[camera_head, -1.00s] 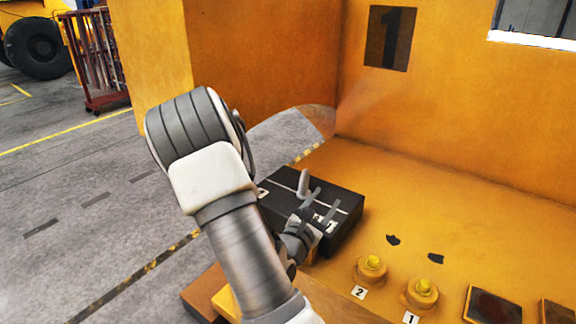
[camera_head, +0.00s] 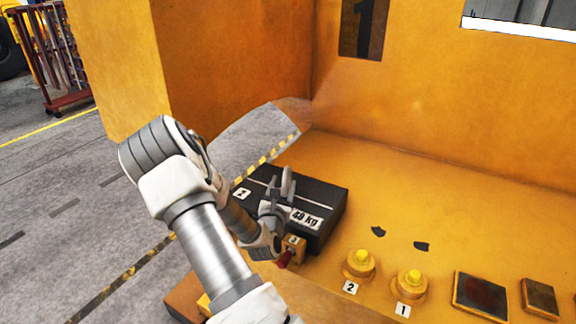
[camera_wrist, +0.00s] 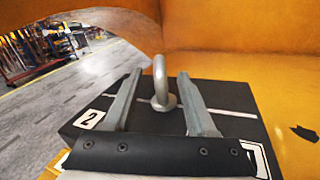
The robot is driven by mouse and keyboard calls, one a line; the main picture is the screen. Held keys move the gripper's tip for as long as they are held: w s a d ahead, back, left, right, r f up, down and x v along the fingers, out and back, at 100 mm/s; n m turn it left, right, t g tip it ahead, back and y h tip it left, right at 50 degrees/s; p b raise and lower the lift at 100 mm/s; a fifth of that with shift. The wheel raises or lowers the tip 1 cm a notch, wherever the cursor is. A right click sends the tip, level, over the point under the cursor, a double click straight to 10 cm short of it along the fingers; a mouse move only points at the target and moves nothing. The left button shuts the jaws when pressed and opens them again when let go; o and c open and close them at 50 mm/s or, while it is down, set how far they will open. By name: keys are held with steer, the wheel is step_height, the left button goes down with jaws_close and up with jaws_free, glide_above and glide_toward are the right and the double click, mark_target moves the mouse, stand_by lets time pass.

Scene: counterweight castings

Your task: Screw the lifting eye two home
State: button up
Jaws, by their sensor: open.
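My gripper (camera_wrist: 158,76) is open, with one finger on each side of the eye in the wrist view. I cannot tell whether a finger touches it, or how far its thread is in. In the head view my gripper (camera_head: 281,184) is over the casting and partly hides the eye.
Yellow round knobs labelled 2 (camera_head: 361,264) and 1 (camera_head: 409,284) stand right of the casting on the yellow deck. A small block labelled 3 with a red part (camera_head: 284,259) is close to my wrist. A yellow wall (camera_head: 420,110) rises behind.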

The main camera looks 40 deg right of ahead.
mark_target(287, 171)
steer(key=p+x, duration=0.1)
steer(key=x, duration=0.8)
steer(key=shift+w+d, duration=0.2)
steer(key=shift+d, duration=0.1)
steer(key=shift+c, duration=0.2)
jaws_close()
